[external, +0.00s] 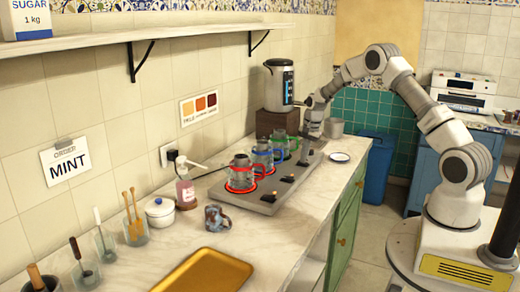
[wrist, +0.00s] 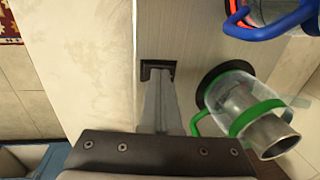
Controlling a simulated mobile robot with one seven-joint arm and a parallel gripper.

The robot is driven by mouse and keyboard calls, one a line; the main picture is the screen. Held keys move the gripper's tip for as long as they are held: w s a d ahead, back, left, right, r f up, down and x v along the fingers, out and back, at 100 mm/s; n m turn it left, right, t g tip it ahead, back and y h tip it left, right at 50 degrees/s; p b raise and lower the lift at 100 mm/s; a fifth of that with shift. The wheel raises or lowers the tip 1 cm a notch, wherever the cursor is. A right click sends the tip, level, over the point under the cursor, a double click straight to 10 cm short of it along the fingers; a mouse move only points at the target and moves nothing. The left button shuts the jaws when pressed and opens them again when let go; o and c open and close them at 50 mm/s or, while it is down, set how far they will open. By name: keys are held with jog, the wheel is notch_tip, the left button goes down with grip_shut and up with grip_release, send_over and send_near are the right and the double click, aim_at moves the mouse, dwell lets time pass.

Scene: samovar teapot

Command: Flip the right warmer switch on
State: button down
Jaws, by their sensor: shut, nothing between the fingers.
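The grey warmer plate (external: 225,192) lies along the counter and bears three glass pots in a row. The red-banded pot (external: 241,174) is nearest, the blue-banded pot (external: 262,155) is in the middle, and the green-banded pot (external: 281,146) is farthest. Black switches show beside the near pot (external: 267,197) and the middle pot (external: 287,179). My gripper (wrist: 158,78) is shut and empty, pointing down at the black switch slot (wrist: 150,68) beside the green-banded pot (wrist: 240,105). The fingers cover much of that slot. I cannot tell the switch's position or whether they touch it.
The blue-banded pot's handle (wrist: 270,28) is at upper right in the wrist view. A silver urn (external: 279,84) stands on a dark block behind the pots. A grey cup (external: 334,127) and a small plate (external: 340,157) are near my gripper. The counter's front edge is close by.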

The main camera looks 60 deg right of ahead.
aim_at(307, 164)
jog(key=shift+s, duration=0.2)
notch_tip(307, 164, up, 14)
jog(key=s+p, duration=0.2)
jog(key=shift+s+f, duration=0.15)
jog(key=shift+s, duration=0.05)
dwell(0.5)
jog(key=shift+w+r+p, duration=0.2)
jog(key=shift+w+p, duration=0.45)
jog(key=shift+p, duration=0.05)
jog(key=shift+f, duration=0.1)
